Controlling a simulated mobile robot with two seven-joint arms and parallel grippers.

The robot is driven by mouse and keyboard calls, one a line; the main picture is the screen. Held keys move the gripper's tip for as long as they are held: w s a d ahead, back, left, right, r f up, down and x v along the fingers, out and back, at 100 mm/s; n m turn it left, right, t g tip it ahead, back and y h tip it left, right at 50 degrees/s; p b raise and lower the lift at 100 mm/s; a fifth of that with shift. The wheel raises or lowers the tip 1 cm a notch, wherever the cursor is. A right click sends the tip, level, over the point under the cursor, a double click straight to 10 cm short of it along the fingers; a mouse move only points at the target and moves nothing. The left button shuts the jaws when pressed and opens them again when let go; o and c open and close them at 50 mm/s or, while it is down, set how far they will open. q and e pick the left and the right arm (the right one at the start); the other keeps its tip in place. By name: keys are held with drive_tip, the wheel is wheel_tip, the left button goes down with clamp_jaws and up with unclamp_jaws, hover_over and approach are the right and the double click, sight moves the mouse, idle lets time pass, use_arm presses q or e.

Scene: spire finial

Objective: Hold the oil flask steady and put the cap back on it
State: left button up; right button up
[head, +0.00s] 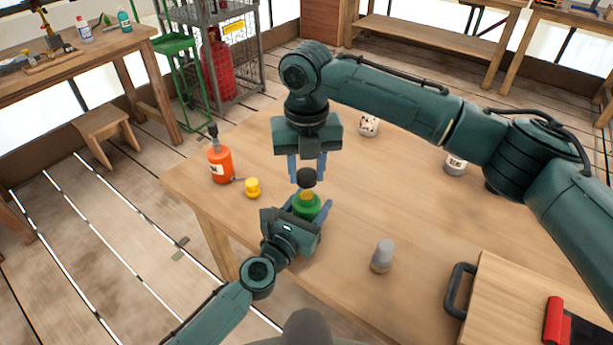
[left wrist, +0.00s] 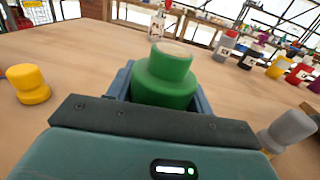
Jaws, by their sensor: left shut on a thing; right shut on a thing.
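The green oil flask (head: 307,206) stands near the left front part of the wooden table. My left gripper (head: 303,212) is shut around its body; the left wrist view shows the flask (left wrist: 166,82) upright between the fingers, with a pale, uncapped top. My right gripper (head: 306,179) points down from above, shut on a dark cap (head: 306,177). In the head view the cap appears just beyond the flask's top. The left wrist view shows neither cap nor right gripper, so the gap between cap and flask cannot be told.
A yellow capped object (head: 252,187) and an orange spouted can (head: 220,164) stand left of the flask. A grey bottle (head: 382,256) stands at right. A white container (head: 369,126) and a jar (head: 455,164) are farther back. A wooden case (head: 500,290) lies at front right.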

sight(307, 195)
drive_tip(key=shift+f, duration=1.1)
drive_tip(key=shift+f, duration=0.9)
drive_tip(key=shift+f, duration=0.55)
